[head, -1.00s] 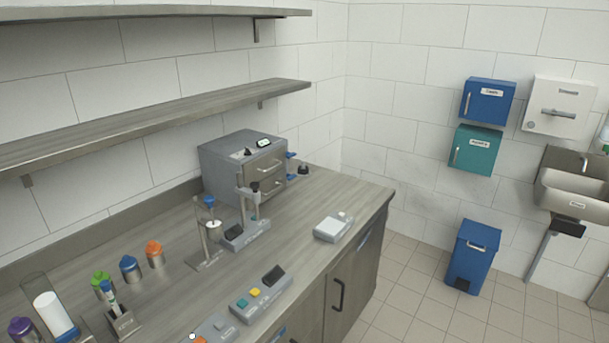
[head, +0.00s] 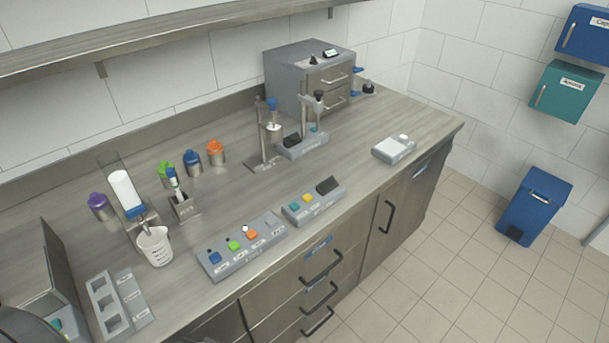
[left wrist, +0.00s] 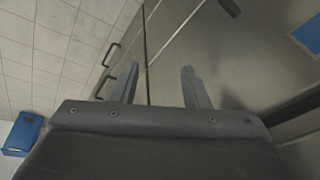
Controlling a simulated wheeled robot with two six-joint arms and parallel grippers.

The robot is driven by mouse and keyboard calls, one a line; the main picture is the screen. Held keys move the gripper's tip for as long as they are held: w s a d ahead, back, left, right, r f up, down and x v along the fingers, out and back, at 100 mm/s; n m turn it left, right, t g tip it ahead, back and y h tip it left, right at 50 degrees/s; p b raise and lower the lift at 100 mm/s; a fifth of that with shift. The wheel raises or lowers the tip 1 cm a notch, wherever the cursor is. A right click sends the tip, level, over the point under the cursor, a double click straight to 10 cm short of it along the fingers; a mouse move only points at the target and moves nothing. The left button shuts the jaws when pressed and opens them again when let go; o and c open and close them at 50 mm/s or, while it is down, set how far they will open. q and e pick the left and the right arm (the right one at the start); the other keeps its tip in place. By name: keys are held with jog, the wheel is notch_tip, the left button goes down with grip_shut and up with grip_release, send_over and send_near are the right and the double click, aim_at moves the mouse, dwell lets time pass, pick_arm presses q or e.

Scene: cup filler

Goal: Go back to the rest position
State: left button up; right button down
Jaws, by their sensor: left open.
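My left gripper (left wrist: 160,88) shows in the left wrist view with its two fingers apart and nothing between them. Behind the fingers are metal cabinet fronts with dark handles and the tiled floor. In the head view neither of my grippers shows. A white measuring cup (head: 155,247) stands upright on the counter (head: 345,180), below a clear tube with a white cylinder (head: 122,190). The right gripper is in neither view.
A button panel (head: 240,245) and a smaller panel (head: 313,201) lie along the counter's front edge. Several coloured-lid containers (head: 193,163), a stand (head: 265,145) and a grey drawer unit (head: 300,75) stand farther back. A blue bin (head: 535,207) stands on the open floor.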

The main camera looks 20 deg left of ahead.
pick_arm(q)
jog(key=s+f+g+b, duration=0.1)
jog(key=s+f+b, duration=0.3)
jog(key=f, duration=1.4)
jog(key=s+d+f+b, duration=0.1)
jog(key=s+f+b, duration=0.1)
jog(key=s+f, duration=1)
jog(key=shift+s+f+g+h, duration=0.3)
jog(key=shift+s+f+g, duration=0.1)
jog(key=shift+s, duration=0.1)
